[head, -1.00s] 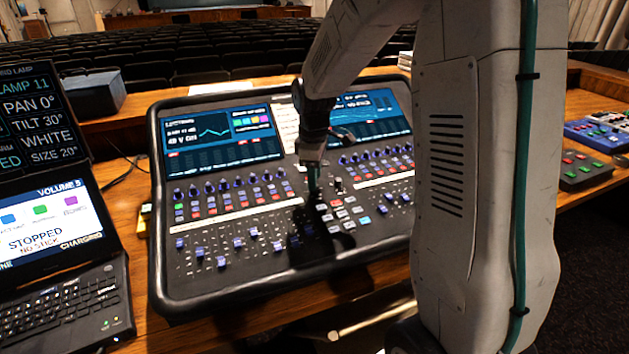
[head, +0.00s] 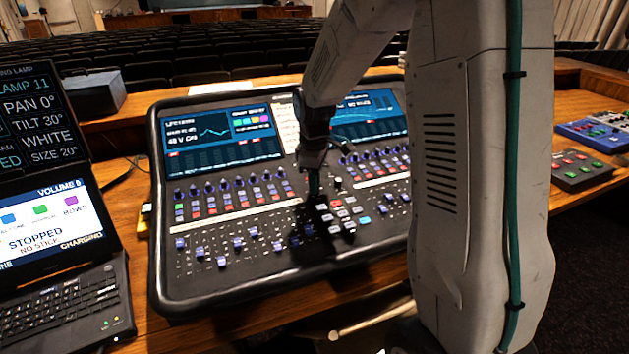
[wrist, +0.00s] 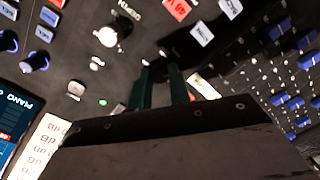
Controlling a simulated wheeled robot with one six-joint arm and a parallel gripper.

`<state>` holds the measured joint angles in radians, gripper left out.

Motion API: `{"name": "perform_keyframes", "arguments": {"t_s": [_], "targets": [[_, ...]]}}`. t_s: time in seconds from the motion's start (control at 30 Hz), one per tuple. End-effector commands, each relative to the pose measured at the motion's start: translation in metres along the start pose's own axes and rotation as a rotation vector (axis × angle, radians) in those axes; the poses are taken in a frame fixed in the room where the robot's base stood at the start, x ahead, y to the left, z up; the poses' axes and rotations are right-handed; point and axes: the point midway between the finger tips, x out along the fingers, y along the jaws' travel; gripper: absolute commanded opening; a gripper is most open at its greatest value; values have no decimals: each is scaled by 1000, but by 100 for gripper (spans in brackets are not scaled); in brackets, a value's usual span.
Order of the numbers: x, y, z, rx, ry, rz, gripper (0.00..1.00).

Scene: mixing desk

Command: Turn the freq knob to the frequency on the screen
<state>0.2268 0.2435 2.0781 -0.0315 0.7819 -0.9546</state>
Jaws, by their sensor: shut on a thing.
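My gripper (head: 314,197) points down at the middle of the mixing desk (head: 158,270). In the wrist view its two dark green fingers (wrist: 160,72) are close together at the dark panel, shut on a small dark knob that they mostly hide. I take it for the freq knob; no label on it is readable. A separate knob with a pale top (wrist: 108,36) stands free beside the fingers. The desk's right screen (head: 372,115) shows a curve and is partly behind my arm; its figures are too small to read. The left screen (head: 222,145) also shows a curve.
Rows of blue-capped knobs, faders (head: 220,261) and small buttons surround the gripper closely. A laptop (head: 50,225) stands at the left, and button boxes (head: 583,169) lie at the right. The wooden table shows around the desk.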

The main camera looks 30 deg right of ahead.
Motion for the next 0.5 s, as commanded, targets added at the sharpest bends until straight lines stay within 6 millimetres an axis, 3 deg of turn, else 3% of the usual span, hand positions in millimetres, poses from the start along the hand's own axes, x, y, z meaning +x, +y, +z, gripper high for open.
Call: {"name": "perform_keyframes", "arguments": {"t_s": [0.5], "targets": [[0, 0, 1, 377, 15, -23, 0]]}}
